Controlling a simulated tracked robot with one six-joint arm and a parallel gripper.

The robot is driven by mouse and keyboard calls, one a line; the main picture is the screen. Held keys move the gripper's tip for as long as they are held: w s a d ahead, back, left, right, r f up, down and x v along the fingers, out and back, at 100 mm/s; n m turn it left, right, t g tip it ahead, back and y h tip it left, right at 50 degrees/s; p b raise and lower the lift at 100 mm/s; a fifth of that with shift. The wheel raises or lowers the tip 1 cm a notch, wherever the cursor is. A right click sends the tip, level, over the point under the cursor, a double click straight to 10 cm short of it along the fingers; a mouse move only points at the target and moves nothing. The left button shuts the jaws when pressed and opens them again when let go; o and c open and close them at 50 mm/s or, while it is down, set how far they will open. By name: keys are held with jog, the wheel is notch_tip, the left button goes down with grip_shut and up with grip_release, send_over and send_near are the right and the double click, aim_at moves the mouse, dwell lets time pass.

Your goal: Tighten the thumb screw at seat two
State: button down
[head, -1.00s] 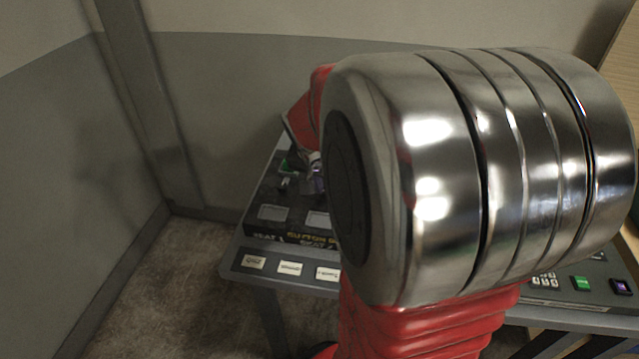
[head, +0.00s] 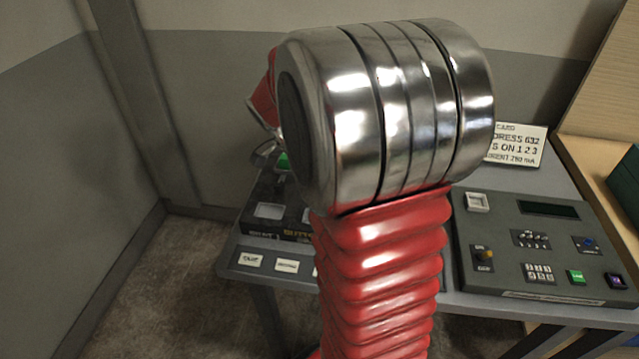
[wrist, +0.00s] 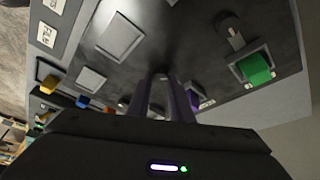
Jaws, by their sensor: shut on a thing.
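In the wrist view, my gripper (wrist: 162,84) reaches down to the dark button board (wrist: 185,45). Its fingers are closed around a small part at the board, most likely the thumb screw of seat two, which the fingers largely hide. A purple block (wrist: 194,98) sits right beside the fingers. To the right stands another dark thumb screw (wrist: 234,36), next to a green block (wrist: 256,68). In the head view, my arm covers the gripper and seat two; only the board's left part (head: 262,230) shows.
A control panel (head: 520,225) with a screen, keypad and buttons lies at the right. A white card (head: 517,145) stands behind it. Paper labels (head: 250,259) lie along the desk's front edge. A wall is close at the left and back.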

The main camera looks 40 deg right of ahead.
jog(key=m, duration=0.2)
jog(key=m+g, duration=0.1)
jog(key=m+y, duration=0.1)
jog(key=m, duration=0.1)
jog(key=shift+w+d+m+g, duration=0.2)
jog(key=shift+d+m+g, duration=0.1)
jog(key=shift+g, duration=0.1)
jog(key=shift+w+r+m+g+y, duration=0.1)
jog(key=shift+m+g+y, duration=0.25)
jog(key=shift+m, duration=0.8)
jog(key=shift+m+g+y, duration=0.15)
jog(key=shift+m+y, duration=0.3)
jog(key=shift+m, duration=0.7)
jog(key=c, duration=1.6)
grip_release()
jog(key=shift+o, duration=0.2)
jog(key=v, duration=1.3)
jog(key=shift+r, duration=0.25)
